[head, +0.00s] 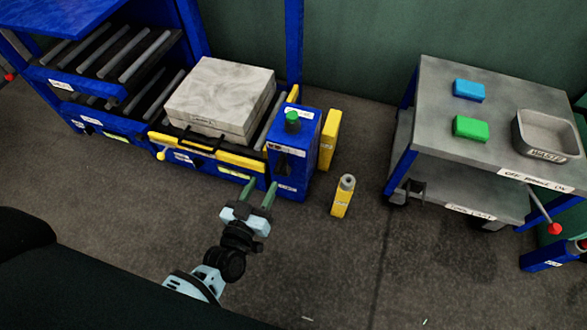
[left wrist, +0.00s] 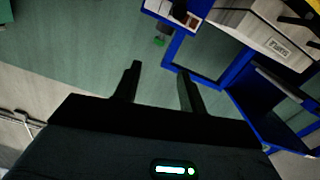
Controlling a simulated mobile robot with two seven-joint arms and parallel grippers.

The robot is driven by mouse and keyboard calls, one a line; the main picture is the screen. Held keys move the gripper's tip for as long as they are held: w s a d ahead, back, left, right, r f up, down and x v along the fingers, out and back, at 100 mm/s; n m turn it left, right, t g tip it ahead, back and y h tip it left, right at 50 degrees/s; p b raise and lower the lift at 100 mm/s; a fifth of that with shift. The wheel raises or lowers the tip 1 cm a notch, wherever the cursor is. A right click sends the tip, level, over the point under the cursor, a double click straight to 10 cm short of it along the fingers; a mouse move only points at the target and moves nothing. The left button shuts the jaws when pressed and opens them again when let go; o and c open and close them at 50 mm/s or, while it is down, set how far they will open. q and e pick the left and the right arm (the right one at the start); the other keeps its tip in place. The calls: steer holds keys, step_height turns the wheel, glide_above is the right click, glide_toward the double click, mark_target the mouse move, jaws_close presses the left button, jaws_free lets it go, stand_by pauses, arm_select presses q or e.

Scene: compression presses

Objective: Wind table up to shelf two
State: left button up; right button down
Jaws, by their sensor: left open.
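My left gripper (head: 259,190) is open and empty above the floor, in front of the press's blue box (head: 290,160) with its green knob. In the left wrist view its two fingers (left wrist: 160,72) are apart with nothing between them. A grey table on wheels (head: 440,85) with blue legs and a lower shelf stands at the right, away from this gripper. A rod with a red ball end (head: 555,228) slants down by its right front. Roller shelves (head: 110,50) are in the blue rack at the upper left. My right gripper is out of view.
A grey block (head: 220,95) lies on the rollers behind a yellow rail. The table holds a blue block (head: 469,90), a green block (head: 470,128) and a grey tray (head: 547,115). The floor in front is mostly clear.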

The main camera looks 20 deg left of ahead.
arm_select(q)
steer(key=b, duration=0.4)
glide_toward(283, 158)
steer(key=shift+s+f+y, duration=0.3)
steer(key=shift+s+f, duration=0.15)
steer(key=shift+s, duration=0.05)
steer(key=shift+w+f+b, duration=0.25)
steer(key=shift+w+b, duration=0.2)
steer(key=shift+b, duration=0.15)
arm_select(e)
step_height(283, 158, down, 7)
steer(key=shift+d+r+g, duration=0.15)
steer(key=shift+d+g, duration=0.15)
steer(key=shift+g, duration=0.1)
arm_select(q)
steer(key=shift+w, duration=0.1)
steer(key=w+b, duration=0.2)
steer(key=w, duration=0.4)
steer(key=shift+w+d+f, duration=0.1)
steer(key=shift+w+d, duration=0.05)
steer(key=shift+w, duration=0.05)
steer(key=shift+w+b, duration=0.3)
steer(key=shift+w, duration=0.3)
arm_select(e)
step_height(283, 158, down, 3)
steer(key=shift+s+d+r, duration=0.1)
